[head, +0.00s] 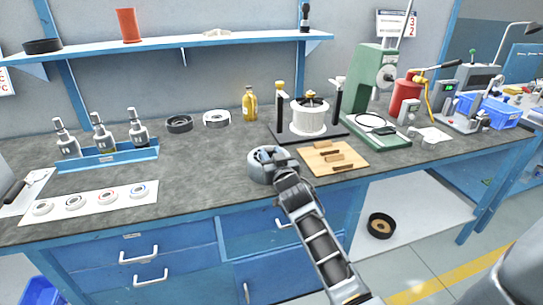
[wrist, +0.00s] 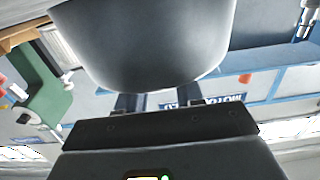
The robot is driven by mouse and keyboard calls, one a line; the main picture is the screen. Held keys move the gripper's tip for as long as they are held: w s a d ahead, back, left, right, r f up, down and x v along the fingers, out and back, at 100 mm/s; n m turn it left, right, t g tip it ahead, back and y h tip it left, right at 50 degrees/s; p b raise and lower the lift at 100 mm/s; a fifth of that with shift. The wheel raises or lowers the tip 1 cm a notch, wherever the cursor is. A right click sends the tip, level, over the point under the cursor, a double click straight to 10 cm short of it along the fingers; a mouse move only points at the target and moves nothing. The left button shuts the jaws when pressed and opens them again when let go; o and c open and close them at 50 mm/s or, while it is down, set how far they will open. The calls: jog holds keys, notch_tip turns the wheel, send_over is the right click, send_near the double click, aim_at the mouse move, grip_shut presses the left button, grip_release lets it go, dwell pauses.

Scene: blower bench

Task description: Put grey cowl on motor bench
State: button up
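The grey cowl (head: 257,175) is a round, smooth grey piece near the front edge of the bench (head: 200,185), left of the wooden board. In the wrist view the cowl (wrist: 145,40) fills the top middle and covers my fingertips. My gripper (head: 268,155) reaches in from the front, over the cowl. My gripper's fingers (wrist: 160,102) stand apart, with their ends at the cowl, and appear closed on it. The exact contact is hidden, and I cannot tell whether the cowl touches the bench top. An upside-down sign reading "MOTOR" (wrist: 208,101) shows on the wall behind.
A wooden board (head: 335,168) with small blocks lies right of the cowl, before a white spool (head: 308,117) on a black stand. A white strip (head: 95,203) with several rings and a blue tool rack (head: 110,160) stand left. The bench between is clear.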

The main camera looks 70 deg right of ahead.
jog(key=o, duration=0.4)
jog(key=shift+c, duration=0.2)
jog(key=shift+r, duration=0.2)
jog(key=s+a+f+n+t+y+b, duration=0.15)
jog(key=s+a, duration=0.25)
jog(key=a, duration=0.6)
jog(key=s+a+f+n+t+y+b, duration=0.1)
jog(key=s+a+f+n+y, duration=0.15)
jog(key=s+a, duration=0.45)
jog(key=s+a+f+n+t+y+b, duration=0.1)
jog(key=s+a+y, duration=0.1)
jog(key=a, duration=1)
jog(key=s+a+r+n+y, duration=0.2)
jog(key=s+a+y, duration=0.1)
jog(key=s+a, duration=0.4)
jog(key=s+a+r+n+y, duration=0.2)
jog(key=s+a+r+y, duration=0.1)
jog(key=s+a, duration=0.4)
jog(key=shift+s+a+r+n+y, duration=0.15)
jog(key=shift+s+r+n+y, duration=0.25)
jog(key=shift+s+y, duration=0.35)
